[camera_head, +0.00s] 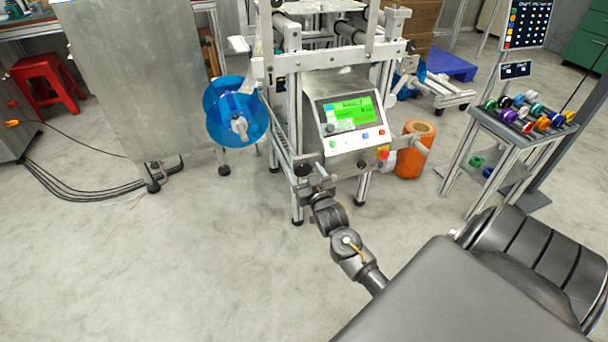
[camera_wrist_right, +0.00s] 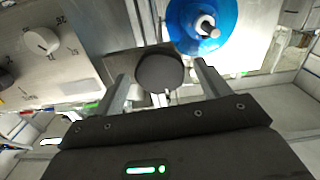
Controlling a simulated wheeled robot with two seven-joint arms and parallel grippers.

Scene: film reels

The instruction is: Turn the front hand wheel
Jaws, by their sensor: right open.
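The front hand wheel, a dark round knob (camera_wrist_right: 160,72), lies between the two fingers of my right gripper (camera_wrist_right: 164,84) in the right wrist view. The fingers are apart, one on each side of it, and I cannot tell whether either touches it. In the head view a dark knob (camera_head: 303,169) sits low on the front of the machine, just beyond my right gripper (camera_head: 311,184). My left gripper is in neither view.
A control box with a green screen (camera_head: 350,111) is just above the right gripper. A blue reel (camera_head: 236,115) is on the left of the machine. An orange roll (camera_head: 411,152) stands at its right. A small cart (camera_head: 520,133) is further right. The floor in front is clear.

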